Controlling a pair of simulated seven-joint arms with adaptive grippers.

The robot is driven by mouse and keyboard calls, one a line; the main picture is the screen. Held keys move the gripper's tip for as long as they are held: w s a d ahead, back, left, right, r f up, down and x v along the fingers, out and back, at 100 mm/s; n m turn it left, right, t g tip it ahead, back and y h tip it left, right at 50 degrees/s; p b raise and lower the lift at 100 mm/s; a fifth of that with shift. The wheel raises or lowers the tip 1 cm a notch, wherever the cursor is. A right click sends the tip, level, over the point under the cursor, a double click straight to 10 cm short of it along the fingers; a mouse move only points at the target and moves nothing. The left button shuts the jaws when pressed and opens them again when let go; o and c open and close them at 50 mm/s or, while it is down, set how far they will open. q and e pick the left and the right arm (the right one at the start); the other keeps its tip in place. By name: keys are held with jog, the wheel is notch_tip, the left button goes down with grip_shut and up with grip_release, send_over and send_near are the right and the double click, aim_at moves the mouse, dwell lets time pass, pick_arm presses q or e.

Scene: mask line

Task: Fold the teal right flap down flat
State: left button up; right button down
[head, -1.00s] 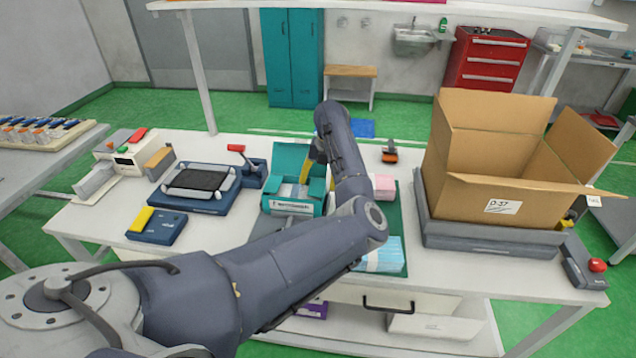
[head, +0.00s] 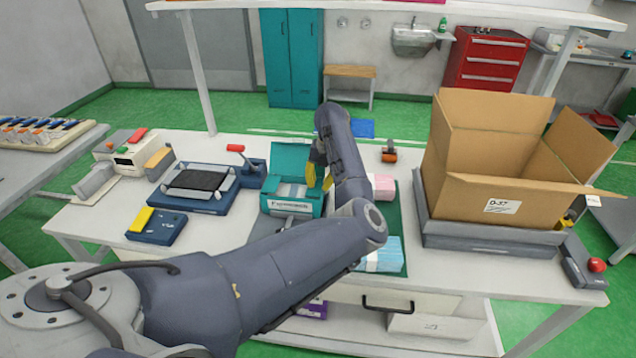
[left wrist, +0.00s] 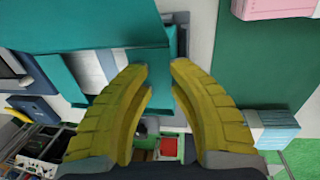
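The teal box (head: 290,203) stands on the table's middle, its back lid raised and pale packs showing inside. In the left wrist view the box (left wrist: 100,70) fills the upper left. A narrow teal strip (left wrist: 171,30), apparently the right flap, runs along its right side; I cannot tell its exact tilt. My left gripper (head: 319,172) is at the box's right side, partly covering it in the head view. Its yellow fingertips (left wrist: 160,66) are apart, with a narrow gap at the strip's near end; contact is unclear. My right gripper is not in view.
A green mat (left wrist: 250,70) lies right of the box, with a pink stack (head: 384,187) and a blue stack (head: 386,256). A large open carton (head: 530,200) stands at right. A black-topped tray device (head: 200,183) and a red-handled device (head: 243,160) are at left.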

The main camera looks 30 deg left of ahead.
aim_at(316, 185)
pick_arm(q)
jog(key=shift+s+a, duration=0.1)
jog(key=shift+a, duration=0.15)
grip_shut()
jog(key=shift+a, duration=0.1)
jog(key=shift+s+a, duration=0.1)
jog(key=shift+s+a+f+t+h, duration=0.2)
jog(key=shift+f+t+h, duration=0.2)
jog(key=shift+h, duration=0.4)
jog(key=shift+o, duration=0.7)
grip_release()
jog(key=shift+s+a, duration=0.1)
jog(key=shift+a, duration=0.1)
jog(key=o, duration=1.2)
jog(key=shift+w+d, duration=0.25)
jog(key=shift+d, duration=0.15)
jog(key=shift+r, duration=0.1)
notch_tip(316, 185, up, 20)
